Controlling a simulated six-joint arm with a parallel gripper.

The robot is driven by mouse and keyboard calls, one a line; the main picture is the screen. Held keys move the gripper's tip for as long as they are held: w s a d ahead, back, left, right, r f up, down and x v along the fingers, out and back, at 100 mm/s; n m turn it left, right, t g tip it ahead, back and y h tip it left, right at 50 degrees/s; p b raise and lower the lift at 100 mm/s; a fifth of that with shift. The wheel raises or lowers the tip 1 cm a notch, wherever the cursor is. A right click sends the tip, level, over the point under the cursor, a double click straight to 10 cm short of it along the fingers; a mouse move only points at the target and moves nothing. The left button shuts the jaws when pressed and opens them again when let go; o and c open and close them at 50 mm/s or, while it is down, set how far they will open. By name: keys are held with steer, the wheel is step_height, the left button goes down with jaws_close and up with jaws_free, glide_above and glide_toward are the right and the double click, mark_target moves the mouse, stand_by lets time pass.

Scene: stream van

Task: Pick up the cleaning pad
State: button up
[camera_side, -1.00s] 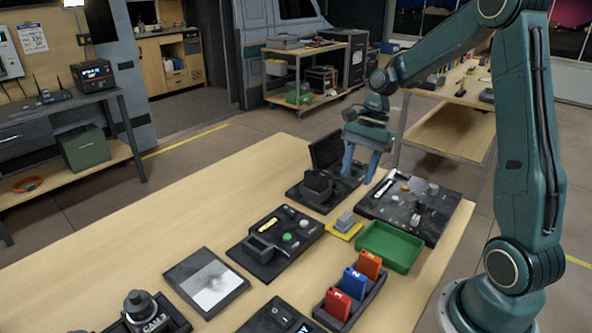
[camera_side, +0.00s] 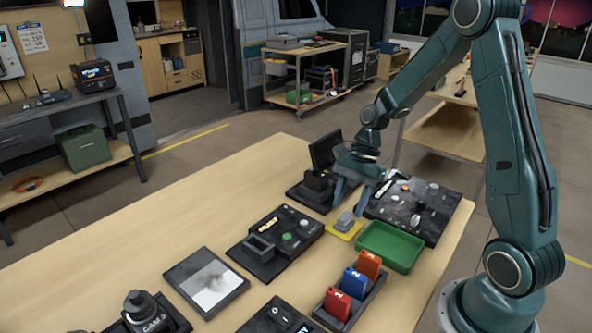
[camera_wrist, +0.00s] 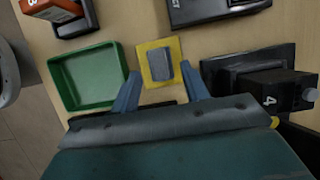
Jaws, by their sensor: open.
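The cleaning pad appears to be the grey block (camera_side: 346,220) resting on a yellow square (camera_side: 341,233) on the table. In the wrist view the grey block (camera_wrist: 162,69) lies in the middle of the yellow square (camera_wrist: 148,50). My gripper (camera_side: 356,200) is open just above and behind the block in the side view. In the wrist view its two blue fingers (camera_wrist: 162,82) point toward the block, one on each side, with nothing between them that I can see held. Whether the fingertips are level with the block is unclear.
A green tray (camera_side: 384,262) stands just right of the yellow square. A dark stand with a black box (camera_side: 319,185) is close on the left. A dark board with small parts (camera_side: 428,230) lies behind the tray. Red, blue and orange cartridges (camera_side: 354,285) stand in front.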

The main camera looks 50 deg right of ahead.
mark_target(347, 214)
steer(key=shift+x, duration=1.4)
jaws_close()
steer(key=shift+r, duration=0.15)
step_height(347, 214, up, 20)
stand_by(0.6)
